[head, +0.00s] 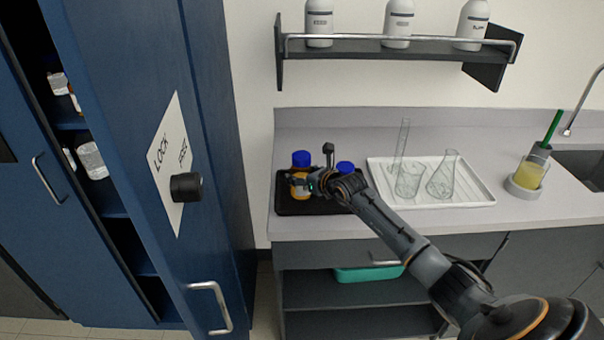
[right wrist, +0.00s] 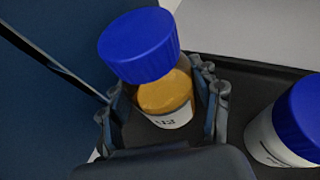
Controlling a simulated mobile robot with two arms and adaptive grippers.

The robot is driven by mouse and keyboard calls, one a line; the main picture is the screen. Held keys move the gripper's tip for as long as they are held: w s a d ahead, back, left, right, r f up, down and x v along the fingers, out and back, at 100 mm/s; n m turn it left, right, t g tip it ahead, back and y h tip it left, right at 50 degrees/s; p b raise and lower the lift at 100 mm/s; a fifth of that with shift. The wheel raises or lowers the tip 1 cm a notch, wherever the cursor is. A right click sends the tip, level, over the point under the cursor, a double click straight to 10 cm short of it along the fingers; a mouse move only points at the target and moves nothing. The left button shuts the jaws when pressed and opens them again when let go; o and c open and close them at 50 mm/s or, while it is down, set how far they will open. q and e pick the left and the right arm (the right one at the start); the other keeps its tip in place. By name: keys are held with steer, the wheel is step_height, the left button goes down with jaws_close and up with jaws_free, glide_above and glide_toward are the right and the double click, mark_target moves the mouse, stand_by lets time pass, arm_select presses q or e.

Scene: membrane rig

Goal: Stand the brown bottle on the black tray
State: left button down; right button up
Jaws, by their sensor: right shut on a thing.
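The brown bottle (head: 300,190) has amber glass, a white label and a blue cap. It is upright at the left part of the black tray (head: 287,207) on the counter. My right gripper (head: 308,183) is shut on the bottle, reaching from the right. In the right wrist view the fingers flank the bottle (right wrist: 165,97) below its cap, and dark tray surface shows around it. Whether its base touches the tray cannot be told. My left gripper is not in view.
Another blue-capped bottle (head: 345,167) stands on the tray to the right, partly behind my arm; its white body (right wrist: 275,142) shows in the right wrist view. A white tray (head: 470,193) with glassware is further right. A blue cabinet door (head: 215,120) stands close left.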

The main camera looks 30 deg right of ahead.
steer(key=o, duration=1.5)
steer(key=shift+s, duration=0.1)
